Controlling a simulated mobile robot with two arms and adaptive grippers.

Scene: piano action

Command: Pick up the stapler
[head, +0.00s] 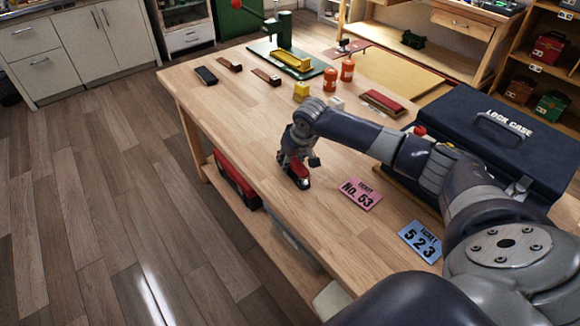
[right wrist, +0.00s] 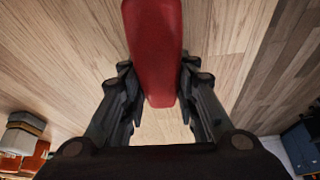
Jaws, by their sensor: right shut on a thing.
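The red stapler (head: 299,182) with a dark base is below my right gripper (head: 297,166) in the head view, near the left edge of the workbench (head: 325,238). In the right wrist view the red stapler (right wrist: 155,50) lies between the two dark fingers of my right gripper (right wrist: 156,85), which is shut on it. I cannot tell whether its base touches the bench top. The gripper hides part of the stapler. My left gripper is not in view.
A pink ticket (head: 360,193) and a blue ticket (head: 423,240) lie right of the stapler. A dark lock case (head: 495,135) stands at the right.

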